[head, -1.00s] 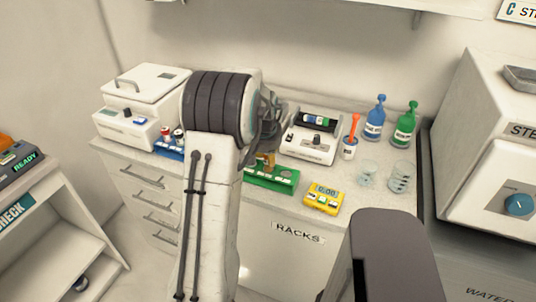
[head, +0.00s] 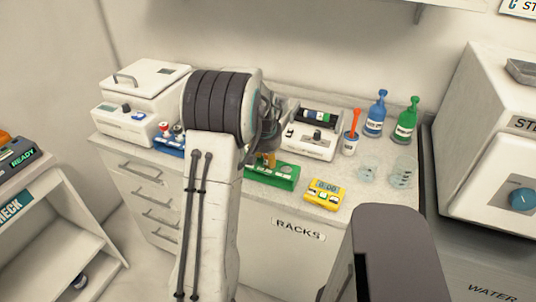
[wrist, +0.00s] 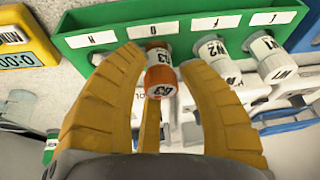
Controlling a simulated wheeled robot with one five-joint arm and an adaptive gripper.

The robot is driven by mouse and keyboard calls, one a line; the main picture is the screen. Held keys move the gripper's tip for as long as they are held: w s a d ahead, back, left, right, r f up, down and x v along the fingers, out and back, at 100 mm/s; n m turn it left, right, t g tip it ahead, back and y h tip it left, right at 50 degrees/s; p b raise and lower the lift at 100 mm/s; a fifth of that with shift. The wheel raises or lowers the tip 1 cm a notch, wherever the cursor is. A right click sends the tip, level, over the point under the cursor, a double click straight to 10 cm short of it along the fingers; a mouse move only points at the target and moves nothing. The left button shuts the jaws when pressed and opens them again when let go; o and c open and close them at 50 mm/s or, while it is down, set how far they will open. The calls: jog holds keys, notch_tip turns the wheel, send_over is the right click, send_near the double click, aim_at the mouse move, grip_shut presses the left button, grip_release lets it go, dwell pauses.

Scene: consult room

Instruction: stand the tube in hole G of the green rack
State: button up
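The green rack (head: 284,178) stands on the counter, partly hidden by my arm; in the wrist view its green face (wrist: 190,33) carries white letter labels. The orange-capped tube (wrist: 159,80) is upright in line with the label that looks like G, and appears to stand in the rack; its lower end is hidden. My gripper (wrist: 161,62) has its yellow fingers on either side of this tube, with narrow gaps showing, so it looks open. In the head view its fingers (head: 267,159) show just above the rack.
Two white-capped tubes, W2 (wrist: 213,50) and W1 (wrist: 268,52), stand close right of my fingers. A yellow timer (head: 323,194) is right of the rack. A blue rack (head: 169,143) stands left, a white device (head: 312,140) behind, and glass beakers (head: 402,172) farther right.

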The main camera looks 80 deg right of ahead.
jog(key=o, duration=0.3)
jog(key=v, duration=1.2)
dwell(0.7)
